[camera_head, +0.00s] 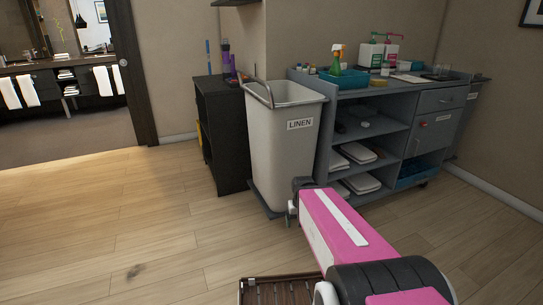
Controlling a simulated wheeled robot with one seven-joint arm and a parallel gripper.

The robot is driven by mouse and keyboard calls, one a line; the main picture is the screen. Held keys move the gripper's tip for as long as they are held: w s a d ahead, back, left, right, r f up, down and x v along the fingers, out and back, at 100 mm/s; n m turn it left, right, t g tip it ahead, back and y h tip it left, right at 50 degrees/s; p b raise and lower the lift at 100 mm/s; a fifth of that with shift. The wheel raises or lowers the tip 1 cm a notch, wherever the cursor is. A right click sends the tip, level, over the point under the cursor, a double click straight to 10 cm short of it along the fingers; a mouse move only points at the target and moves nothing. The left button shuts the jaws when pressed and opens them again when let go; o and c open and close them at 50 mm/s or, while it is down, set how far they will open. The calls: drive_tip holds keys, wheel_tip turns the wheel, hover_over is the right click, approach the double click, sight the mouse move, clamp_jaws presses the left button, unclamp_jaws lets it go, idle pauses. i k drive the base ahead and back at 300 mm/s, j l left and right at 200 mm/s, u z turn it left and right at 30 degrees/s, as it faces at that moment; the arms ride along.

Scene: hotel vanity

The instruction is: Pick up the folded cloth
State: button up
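Several white folded cloths lie on the open shelves of the grey housekeeping cart (400,100). One folded cloth (358,153) is on the middle shelf and another (361,183) is on the bottom shelf. More folded white cloths (66,74) are stacked at the far vanity through the doorway. The frame does not show which cloth the task means. My pink and white arm reaches forward from the bottom right, ending in a dark joint in front of the cart. I cannot make out my gripper or its fingers.
A linen bin (285,150) stands left of the cart, beside a black cabinet (222,135). Spray and pump bottles (337,58) stand on the cart top. A brown slatted object (280,291) is at the bottom edge. The wooden floor (100,220) at left is clear.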

sight(374, 83)
drive_tip(key=u, duration=1.3)
drive_tip(key=z, duration=2.2)
drive_tip(key=i+l+u, duration=0.1)
drive_tip(key=i+l, duration=0.15)
drive_tip(key=l, duration=0.2)
drive_tip(key=i+l+u, duration=0.15)
drive_tip(key=l, duration=0.3)
drive_tip(key=i+l+u, duration=0.1)
drive_tip(key=i+l, duration=0.15)
drive_tip(key=l, duration=0.2)
drive_tip(key=i+l+u, duration=0.1)
drive_tip(key=l, duration=0.4)
drive_tip(key=i+l+u, duration=0.1)
drive_tip(key=i+l, duration=0.15)
drive_tip(key=l, duration=0.3)
drive_tip(key=i+l+u, duration=0.15)
drive_tip(key=l, duration=0.35)
drive_tip(key=i+l+u, duration=0.1)
drive_tip(key=l, duration=0.45)
drive_tip(key=i+l+u, duration=0.1)
drive_tip(key=l, duration=0.45)
